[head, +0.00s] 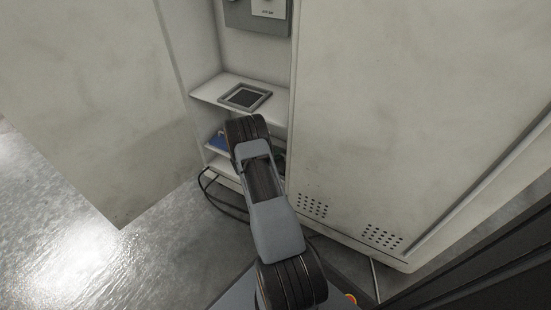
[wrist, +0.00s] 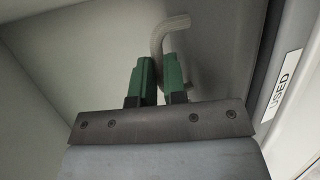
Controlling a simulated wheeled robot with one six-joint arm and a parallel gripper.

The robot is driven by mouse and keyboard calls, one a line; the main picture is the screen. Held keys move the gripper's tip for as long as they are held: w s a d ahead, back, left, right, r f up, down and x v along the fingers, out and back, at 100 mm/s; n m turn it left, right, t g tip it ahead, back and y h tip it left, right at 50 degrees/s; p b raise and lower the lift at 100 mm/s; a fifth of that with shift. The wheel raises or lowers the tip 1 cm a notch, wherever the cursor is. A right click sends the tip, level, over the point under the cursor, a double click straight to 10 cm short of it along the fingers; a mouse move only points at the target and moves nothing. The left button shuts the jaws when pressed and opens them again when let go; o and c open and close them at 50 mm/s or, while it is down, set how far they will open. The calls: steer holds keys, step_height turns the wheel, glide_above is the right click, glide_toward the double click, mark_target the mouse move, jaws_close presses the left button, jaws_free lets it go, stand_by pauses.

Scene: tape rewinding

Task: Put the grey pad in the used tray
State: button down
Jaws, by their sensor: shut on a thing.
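My gripper (wrist: 158,75) has two green fingers and is shut on a grey, hook-shaped curved piece (wrist: 172,22), which looks like the grey pad. The piece stands out past the fingertips in the wrist view, and part of it is hidden by the right finger. A white label reading USED (wrist: 282,86) is on a pale surface to the right of the gripper. The used tray itself cannot be made out clearly. In the head view my arm reaches into the lower part of an open cabinet and mostly hides the gripper; the held piece does not show there.
A framed tray with a dark inside (head: 245,97) lies on the upper shelf (head: 207,90). A blue thing (head: 217,141) is on the lower shelf. The cabinet door (head: 90,100) stands open at left, a closed panel (head: 410,110) is at right. Black cables (head: 222,209) hang below.

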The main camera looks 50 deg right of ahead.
steer(key=shift+f, duration=0.4)
steer(key=c, duration=1.2)
jaws_free()
